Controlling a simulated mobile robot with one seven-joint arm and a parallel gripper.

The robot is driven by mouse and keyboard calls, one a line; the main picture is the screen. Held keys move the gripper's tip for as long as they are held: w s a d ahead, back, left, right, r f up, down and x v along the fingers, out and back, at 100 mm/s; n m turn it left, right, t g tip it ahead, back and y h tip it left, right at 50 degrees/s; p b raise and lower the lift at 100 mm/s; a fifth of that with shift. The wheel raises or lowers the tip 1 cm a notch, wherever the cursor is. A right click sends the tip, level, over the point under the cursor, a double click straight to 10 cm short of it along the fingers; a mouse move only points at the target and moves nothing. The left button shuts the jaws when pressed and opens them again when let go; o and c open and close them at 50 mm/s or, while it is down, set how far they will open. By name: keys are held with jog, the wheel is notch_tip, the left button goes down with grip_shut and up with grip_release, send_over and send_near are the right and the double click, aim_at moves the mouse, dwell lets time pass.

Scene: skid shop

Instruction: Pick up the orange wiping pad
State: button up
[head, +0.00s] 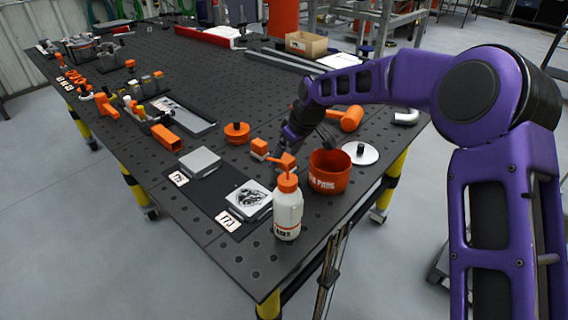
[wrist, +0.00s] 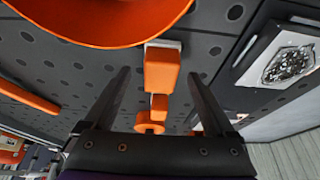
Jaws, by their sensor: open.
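An orange block with a pale layer along one edge, which looks like the wiping pad (wrist: 161,72), lies on the perforated black table. In the wrist view it sits between and beyond the fingers of my gripper (wrist: 160,88), which is open with nothing held. In the head view the orange pad (head: 286,161) lies left of the orange tub, just behind the bottle's cap. My gripper (head: 284,146) is low over the table beside it. A second, similar orange block (head: 260,147) lies close by to the left. Finger contact with the pad cannot be told.
The orange tub (head: 328,178) stands close on the right and the white bottle (head: 288,215) in front. A round orange piece (head: 237,133), an orange-handled tool (head: 350,118) and a white disc (head: 361,153) are nearby. A dark mat (head: 212,190) with plates lies front left.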

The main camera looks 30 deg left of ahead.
aim_at(284, 157)
jog(key=shift+x, duration=0.8)
jog(key=shift+r, duration=0.1)
grip_shut()
notch_tip(284, 157, up, 10)
jog(key=shift+p, duration=0.4)
jog(key=c, duration=0.6)
grip_release()
jog(key=shift+c, duration=0.2)
jog(key=c, duration=0.7)
jog(key=shift+o, duration=0.2)
jog(key=shift+s, duration=0.15)
